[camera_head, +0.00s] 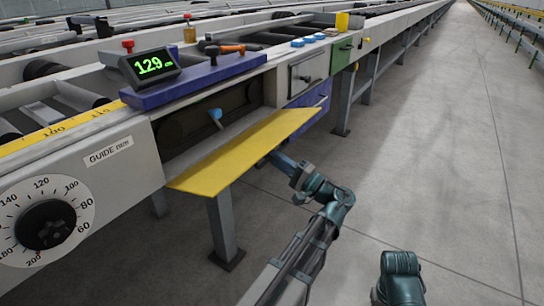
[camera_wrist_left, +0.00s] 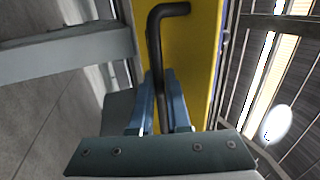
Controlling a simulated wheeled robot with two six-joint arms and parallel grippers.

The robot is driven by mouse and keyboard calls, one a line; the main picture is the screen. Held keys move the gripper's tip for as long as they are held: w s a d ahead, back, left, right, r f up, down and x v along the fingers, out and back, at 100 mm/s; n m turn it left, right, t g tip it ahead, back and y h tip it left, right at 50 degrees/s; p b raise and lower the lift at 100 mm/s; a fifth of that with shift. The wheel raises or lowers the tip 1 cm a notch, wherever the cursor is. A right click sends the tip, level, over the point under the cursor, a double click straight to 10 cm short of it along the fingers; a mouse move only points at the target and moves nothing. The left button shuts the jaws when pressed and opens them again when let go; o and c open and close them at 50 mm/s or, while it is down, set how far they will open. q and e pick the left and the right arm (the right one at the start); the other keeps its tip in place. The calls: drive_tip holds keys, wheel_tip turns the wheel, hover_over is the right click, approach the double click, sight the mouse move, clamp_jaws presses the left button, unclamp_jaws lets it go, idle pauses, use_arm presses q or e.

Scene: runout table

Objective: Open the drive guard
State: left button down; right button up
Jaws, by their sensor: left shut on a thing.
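The yellow drive guard (camera_head: 243,152) is swung down on the side of the runout table and slopes outward, with a dark recess (camera_head: 205,115) open above it. In the left wrist view the guard (camera_wrist_left: 202,65) fills the upper middle, with a bent black handle (camera_wrist_left: 154,42) on it. My left gripper (camera_wrist_left: 160,88) is shut on the straight part of this handle. In the head view my left arm reaches up under the guard, and the guard hides the fingertips and handle. Only a link of my right arm shows at the bottom right; its gripper is out of view.
A blue shelf (camera_head: 195,80) with a green-lit display (camera_head: 150,65) and an orange-handled tool (camera_head: 226,49) sits above the recess. A dial (camera_head: 46,224) is at left. A table leg (camera_head: 222,230) stands below the guard. The floor (camera_head: 430,150) at right is clear.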

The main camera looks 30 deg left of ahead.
use_arm(q)
drive_tip(key=c, duration=0.9)
unclamp_jaws()
drive_tip(key=b+v, duration=0.4)
drive_tip(key=v, duration=0.9)
drive_tip(key=shift+d, duration=0.4)
drive_tip(key=shift+f, duration=0.1)
